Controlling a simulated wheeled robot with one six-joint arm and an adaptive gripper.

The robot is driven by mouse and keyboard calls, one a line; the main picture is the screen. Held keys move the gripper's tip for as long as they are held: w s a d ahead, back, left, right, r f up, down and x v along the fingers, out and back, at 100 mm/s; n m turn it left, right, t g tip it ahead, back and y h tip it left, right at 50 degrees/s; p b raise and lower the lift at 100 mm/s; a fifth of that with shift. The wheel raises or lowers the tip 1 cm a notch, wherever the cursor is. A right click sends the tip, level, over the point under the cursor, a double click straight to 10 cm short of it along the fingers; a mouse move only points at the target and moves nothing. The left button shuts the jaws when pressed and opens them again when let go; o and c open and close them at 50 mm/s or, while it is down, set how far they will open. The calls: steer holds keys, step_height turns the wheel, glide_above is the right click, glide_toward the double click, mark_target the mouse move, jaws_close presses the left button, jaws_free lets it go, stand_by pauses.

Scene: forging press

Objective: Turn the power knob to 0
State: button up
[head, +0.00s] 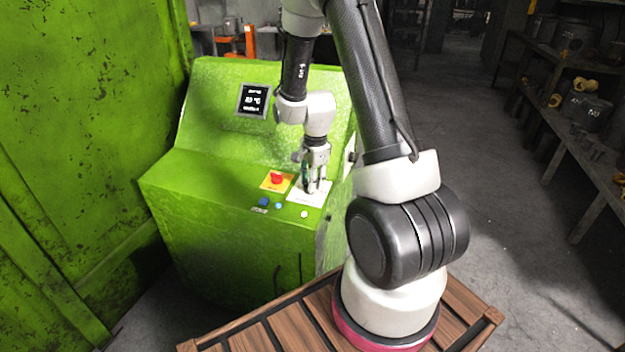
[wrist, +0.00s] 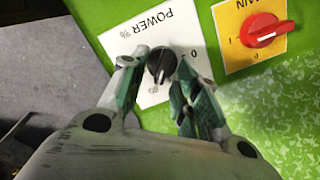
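The power knob (wrist: 161,61) is small, round and black, on a white plate (wrist: 151,29) lettered "POWER %", upside down in the wrist view. A "0" shows on the plate right of the knob. A light mark on the knob seems to face the lower edge of the picture; its exact setting is hard to read. My gripper (wrist: 157,74) has its two green-padded fingers on either side of the knob, with small gaps showing, so it looks open around it. In the head view my gripper (head: 315,187) points down at the white plate (head: 298,196) and hides the knob.
A red MAIN switch (wrist: 266,30) on a yellow plate sits close beside the white plate. It also shows in the head view (head: 277,178). Small buttons (head: 263,202) lie at the front of the green console (head: 200,190). A display (head: 254,101) is on the upright panel.

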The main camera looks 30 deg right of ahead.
steer(key=shift+c, duration=0.4)
jaws_close()
steer(key=shift+n, duration=0.3)
steer(key=n, duration=0.5)
steer(key=shift+w+a+g, duration=0.1)
steer(key=shift+w+g, duration=0.2)
steer(key=shift+w, duration=0.05)
steer(key=n, duration=0.5)
steer(key=shift+w+a+n+g+h, duration=0.2)
steer(key=shift+n+g+h, duration=0.1)
steer(key=n, duration=0.6)
steer(key=shift+w+a+h, duration=0.1)
steer(key=shift+a+h, duration=0.2)
steer(key=shift+h, duration=0.1)
steer(key=n, duration=0.6)
steer(key=shift+a+n+h, duration=0.3)
steer(key=shift+a, duration=0.05)
